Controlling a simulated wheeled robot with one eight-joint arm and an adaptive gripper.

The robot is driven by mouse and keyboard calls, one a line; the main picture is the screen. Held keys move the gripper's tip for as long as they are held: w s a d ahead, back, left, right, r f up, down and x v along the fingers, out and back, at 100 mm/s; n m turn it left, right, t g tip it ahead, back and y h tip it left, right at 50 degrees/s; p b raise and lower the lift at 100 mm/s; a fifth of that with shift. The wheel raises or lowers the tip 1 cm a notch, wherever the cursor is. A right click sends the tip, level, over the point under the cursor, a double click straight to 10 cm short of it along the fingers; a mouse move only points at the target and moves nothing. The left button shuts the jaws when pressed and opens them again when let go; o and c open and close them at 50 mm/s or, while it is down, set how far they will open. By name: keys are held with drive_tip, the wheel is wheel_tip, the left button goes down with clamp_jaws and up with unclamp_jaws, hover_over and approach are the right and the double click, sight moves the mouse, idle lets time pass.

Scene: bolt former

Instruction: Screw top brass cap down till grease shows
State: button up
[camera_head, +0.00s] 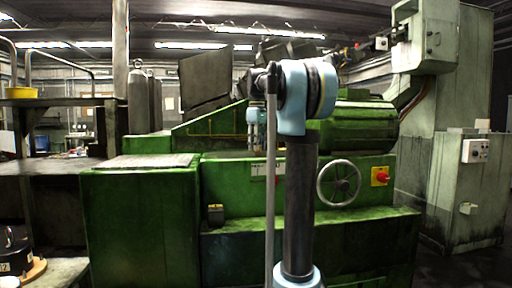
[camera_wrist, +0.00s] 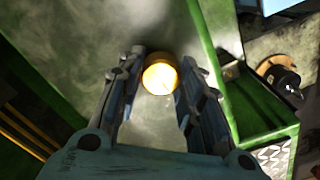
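The brass cap (camera_wrist: 160,79) shows in the wrist view as a bright yellow-gold round piece on the green machine's grimy surface. My gripper (camera_wrist: 162,60) is open, with one finger on each side of the cap. A narrow gap seems to show between the cap and each finger; contact is hard to judge. The cap's lower part and its seat are hidden, and I cannot tell whether grease shows. In the head view my arm stands in front of the green machine (camera_head: 240,180), and the cap cannot be made out.
The machine front carries a handwheel (camera_head: 338,183) and a red knob on a yellow plate (camera_head: 380,176). A grey control cabinet (camera_head: 470,180) stands at right. A dark bench (camera_head: 45,167) is at left. The wrist view shows a green edge (camera_wrist: 215,45) close right of my fingers.

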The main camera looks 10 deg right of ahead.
drive_tip(key=shift+c, duration=1.2)
drive_tip(key=shift+m, duration=0.4)
drive_tip(key=m, duration=0.3)
drive_tip(key=shift+m, duration=0.3)
drive_tip(key=m, duration=0.3)
drive_tip(key=shift+m, duration=0.4)
drive_tip(key=m, duration=0.4)
drive_tip(key=shift+m, duration=1.7)
